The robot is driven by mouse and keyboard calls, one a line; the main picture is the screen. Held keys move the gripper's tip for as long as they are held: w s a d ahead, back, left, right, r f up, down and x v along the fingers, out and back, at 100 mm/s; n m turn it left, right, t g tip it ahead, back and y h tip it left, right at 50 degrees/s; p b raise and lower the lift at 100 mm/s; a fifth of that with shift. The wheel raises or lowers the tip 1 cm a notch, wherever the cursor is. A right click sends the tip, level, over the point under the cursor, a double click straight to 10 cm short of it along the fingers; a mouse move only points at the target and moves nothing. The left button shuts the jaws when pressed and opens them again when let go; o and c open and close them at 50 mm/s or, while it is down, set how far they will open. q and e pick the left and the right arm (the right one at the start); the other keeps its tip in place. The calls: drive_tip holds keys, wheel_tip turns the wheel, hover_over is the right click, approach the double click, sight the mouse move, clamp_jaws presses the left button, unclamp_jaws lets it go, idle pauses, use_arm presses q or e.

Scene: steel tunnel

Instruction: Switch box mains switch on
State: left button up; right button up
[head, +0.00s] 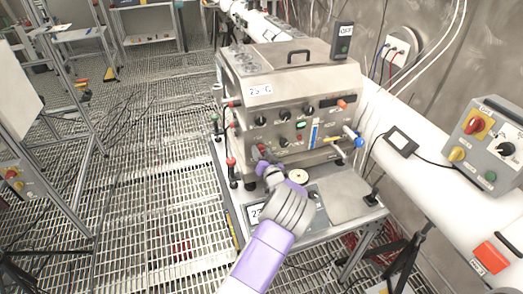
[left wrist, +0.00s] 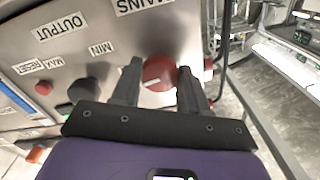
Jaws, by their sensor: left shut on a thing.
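The steel switch box (head: 270,92) stands on a metal bench in the head view, with knobs, small lamps and a display on its front. In the left wrist view, the red round mains switch (left wrist: 158,73) sits below the MAINS label (left wrist: 143,6) and carries a white pointer line. My left gripper (left wrist: 160,76) is shut on it, one finger on each side. In the head view, my left gripper (head: 262,160) is at the lower left of the box front and mostly covers the switch. My right gripper is out of view.
A black knob (left wrist: 84,90) and a small red RESET button (left wrist: 44,88) sit beside the switch. Cables run along the box's left side. A grey control box (head: 486,140) is on the right by a thick white pipe. Grated floor (head: 130,170) lies open at left.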

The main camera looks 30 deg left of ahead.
use_arm(q)
drive_tip(key=shift+m+p, duration=0.35)
drive_tip(key=shift+m, duration=0.45)
drive_tip(key=o, duration=1.1)
drive_tip(key=shift+c, duration=0.2)
wheel_tip(320, 180, up, 10)
drive_tip(key=p, duration=0.1)
